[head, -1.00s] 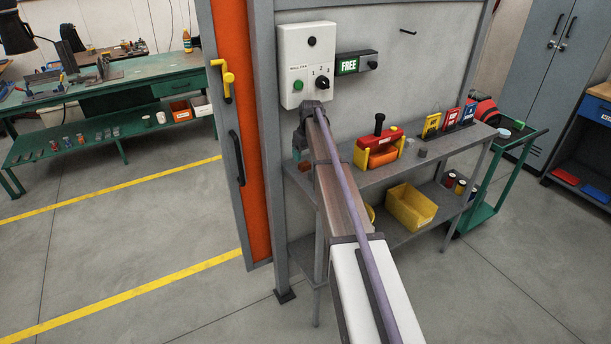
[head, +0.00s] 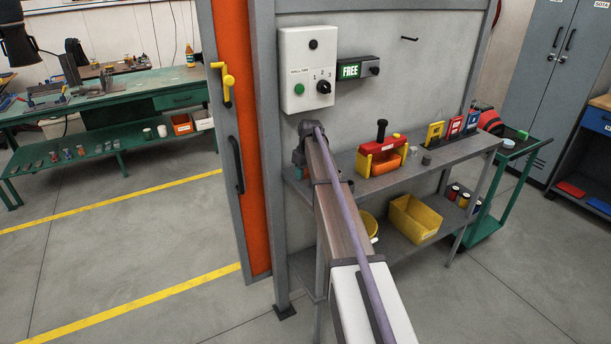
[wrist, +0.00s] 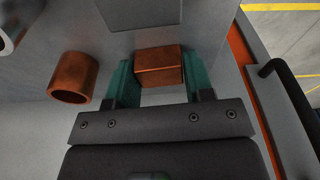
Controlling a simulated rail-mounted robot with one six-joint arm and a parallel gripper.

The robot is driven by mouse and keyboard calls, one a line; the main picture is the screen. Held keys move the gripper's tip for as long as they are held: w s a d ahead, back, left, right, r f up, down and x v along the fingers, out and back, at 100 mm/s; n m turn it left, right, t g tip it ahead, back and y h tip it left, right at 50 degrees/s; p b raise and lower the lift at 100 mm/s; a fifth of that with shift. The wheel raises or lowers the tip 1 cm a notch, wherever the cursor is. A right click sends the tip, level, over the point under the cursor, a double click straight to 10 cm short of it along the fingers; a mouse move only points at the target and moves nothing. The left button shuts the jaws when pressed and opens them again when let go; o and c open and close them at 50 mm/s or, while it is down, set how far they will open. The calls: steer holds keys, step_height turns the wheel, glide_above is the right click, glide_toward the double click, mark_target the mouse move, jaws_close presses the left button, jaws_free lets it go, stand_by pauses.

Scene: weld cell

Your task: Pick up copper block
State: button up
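A copper block (wrist: 159,67) sits between the two teal fingers of my gripper (wrist: 159,78) in the wrist view. The fingers lie against its left and right sides with no visible gap, so my gripper looks shut on it. In the head view my gripper (head: 299,158) is at the left end of the grey shelf bench, close to the panel. There the block is hidden or too small to make out. Whether the block is clear of the shelf cannot be told.
A copper pipe piece (wrist: 74,78) stands left of the fingers in the wrist view. A red-and-yellow holder (head: 381,158) is on the bench (head: 440,157), right of my arm. A control box (head: 308,68) is above. An orange door (head: 236,150) is at left.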

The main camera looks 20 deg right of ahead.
mark_target(306, 171)
steer(key=c, duration=0.6)
steer(key=shift+c, duration=0.2)
steer(key=shift+r, duration=0.15)
steer(key=r+p, duration=0.8)
steer(key=shift+s, duration=0.2)
steer(key=shift+s+f+b, duration=0.25)
steer(key=shift+s+f, duration=0.1)
steer(key=shift+s, duration=0.25)
steer(key=shift+s+f+b, duration=0.25)
steer(key=shift+s+f, duration=0.1)
steer(key=shift+s, duration=0.2)
steer(key=s+d, duration=0.1)
steer(key=s, duration=1.6)
steer(key=shift+s+d, duration=0.15)
steer(key=shift+d, duration=0.05)
